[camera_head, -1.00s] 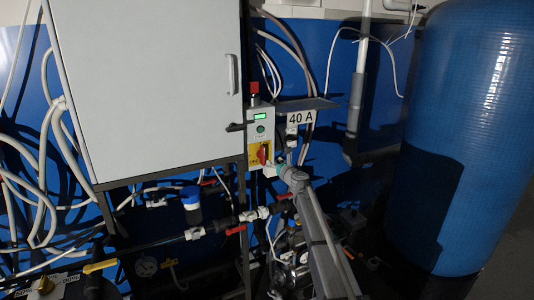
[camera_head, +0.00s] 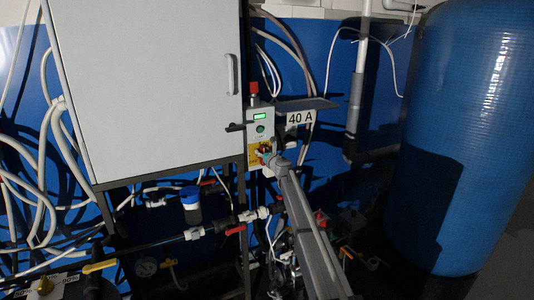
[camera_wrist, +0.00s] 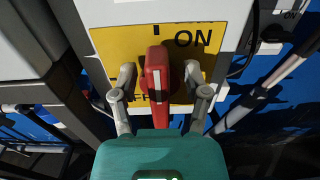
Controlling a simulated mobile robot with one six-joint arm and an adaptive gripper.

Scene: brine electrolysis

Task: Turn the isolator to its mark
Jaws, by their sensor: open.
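The isolator is a red rotary handle (camera_wrist: 157,80) on a yellow plate (camera_wrist: 112,42) in the wrist view. The handle points upright, with a white stripe on its face. The plate reads "ON" to the upper right of the handle, with a black mark near its top edge; lettering at the lower left is partly hidden. My gripper (camera_wrist: 162,82) is open, one finger on each side of the handle, with a visible gap on each side. In the head view my gripper (camera_head: 268,158) covers most of the red handle on the small control box (camera_head: 260,118).
Pipes and valves run below, and a blue tank (camera_head: 460,140) stands at far right.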

